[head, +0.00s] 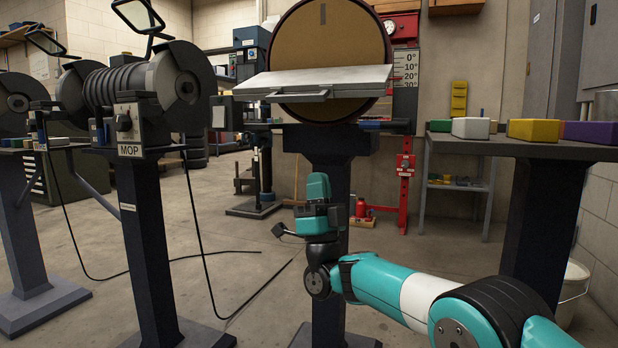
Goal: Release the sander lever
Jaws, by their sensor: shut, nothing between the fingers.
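The disc sander (325,45) stands on a dark pedestal at upper middle, with a large round brown disc in a dark rim. Its pale work table (345,78) crosses the front of the disc. A small grey handle-like bar (298,95) shows at the table's front edge; I cannot tell if it is the lever. My gripper (318,185) points up in front of the pedestal, below the work table and apart from it. It is shut and empty.
A bench grinder (145,90) marked MOP stands on a pedestal at left. A dark table (460,145) with coloured blocks stands at right. An angle scale (405,68) is behind the sander. A red stand (404,190) and red bottle (361,208) are behind my arm.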

